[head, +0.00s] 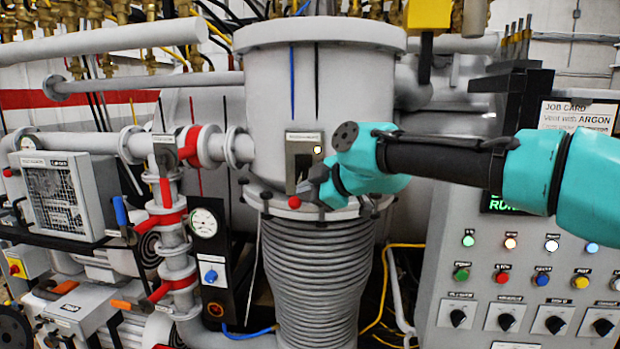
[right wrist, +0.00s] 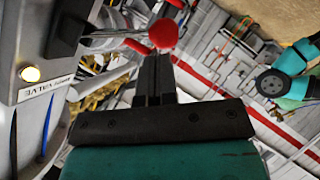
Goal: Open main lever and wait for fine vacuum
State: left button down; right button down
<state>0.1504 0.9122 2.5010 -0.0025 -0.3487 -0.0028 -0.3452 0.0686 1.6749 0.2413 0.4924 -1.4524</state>
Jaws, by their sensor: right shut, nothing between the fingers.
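The main lever is a thin metal rod with a red ball knob (head: 294,202), low on a dark-faced valve plate (head: 303,150) with a lit lamp on the grey chamber. In the right wrist view the red knob (right wrist: 163,33) is at the top centre, its rod running left to a black slot piece. A label there ends in "VALVE" beside the lit lamp (right wrist: 31,74). My right gripper (right wrist: 155,62) is shut and empty, its fingertips close to the knob; I cannot tell whether they touch it. My left gripper is not seen.
A round gauge (head: 203,222) hangs left of the bellows (head: 318,275). Pipes with red-banded valves (head: 190,147) stand further left. A control panel (head: 530,265) with lamps and knobs is at right, under a partly hidden green display. A job card (head: 577,115) mentions argon.

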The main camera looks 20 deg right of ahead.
jog(key=shift+r, duration=0.55)
jog(key=f+v, duration=0.1)
jog(key=v, duration=1.3)
jog(key=shift+s, duration=0.45)
jog(key=shift+a, duration=0.1)
